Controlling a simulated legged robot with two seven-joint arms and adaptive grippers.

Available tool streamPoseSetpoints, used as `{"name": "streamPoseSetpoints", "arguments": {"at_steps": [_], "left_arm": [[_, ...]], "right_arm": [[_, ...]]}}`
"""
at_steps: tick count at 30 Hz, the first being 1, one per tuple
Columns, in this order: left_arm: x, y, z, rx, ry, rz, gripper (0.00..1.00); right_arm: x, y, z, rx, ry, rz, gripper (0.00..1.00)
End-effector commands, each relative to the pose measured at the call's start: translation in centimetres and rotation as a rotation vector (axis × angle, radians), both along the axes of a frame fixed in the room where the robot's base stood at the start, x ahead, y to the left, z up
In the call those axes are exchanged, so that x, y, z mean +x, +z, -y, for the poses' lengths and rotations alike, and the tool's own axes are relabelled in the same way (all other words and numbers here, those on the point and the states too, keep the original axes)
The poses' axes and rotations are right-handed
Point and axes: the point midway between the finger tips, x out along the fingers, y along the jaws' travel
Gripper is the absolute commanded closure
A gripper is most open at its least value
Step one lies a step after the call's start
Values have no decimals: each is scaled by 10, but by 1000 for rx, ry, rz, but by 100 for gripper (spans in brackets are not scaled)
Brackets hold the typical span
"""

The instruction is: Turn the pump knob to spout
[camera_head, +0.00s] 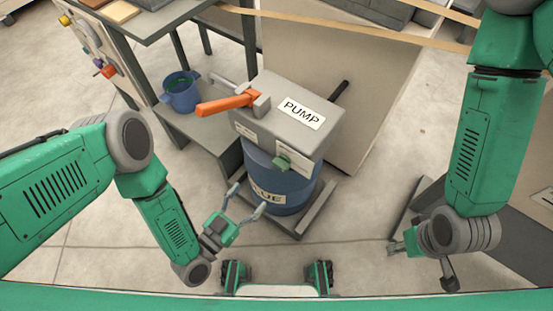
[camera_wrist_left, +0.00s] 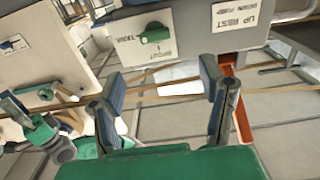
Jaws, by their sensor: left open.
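The green pump knob (camera_head: 283,162) sits on the front face of the grey pump box (camera_head: 322,132), which stands on a blue glue drum (camera_head: 280,188). In the left wrist view the knob (camera_wrist_left: 155,33) is on a pale label plate, with lettering beside and below it that looks like TANK and SPOUT. I cannot tell which word it points at. My left gripper (camera_head: 247,198) is open and empty, below and left of the knob and apart from it. Its spread fingers (camera_wrist_left: 165,98) show in the wrist view. My right gripper (camera_head: 402,245) is at the right, away from the pump; its fingers are unclear.
An orange lever (camera_head: 225,104) sticks out left from the pump box. A blue bucket (camera_head: 181,93) stands on a low shelf at the left. A second label plate (camera_wrist_left: 242,18) reads UP REST, DOWN PUMP. The floor before the drum is clear.

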Motion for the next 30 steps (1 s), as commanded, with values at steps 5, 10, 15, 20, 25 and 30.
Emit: {"name": "streamPoseSetpoints", "arguments": {"at_steps": [5, 10, 15, 20, 25, 30], "left_arm": [[31, 1, 29, 8, 0, 4, 36], [61, 1, 54, 15, 0, 3, 36], [83, 0, 67, 10, 0, 0, 36], [95, 0, 72, 6, 0, -2, 36], [99, 1, 76, 7, 0, -3, 36], [99, 1, 79, 11, 0, -3, 36]], "right_arm": [[0, -7, 0, 0, 1, 0, 60], [0, -13, 0, 0, 0, 0, 60], [0, -18, 0, -1, -1, 1, 60], [0, -20, 0, 0, 0, 1, 60], [0, -20, 0, 0, 1, 1, 60], [0, -20, 0, 0, 1, 1, 60]]}}
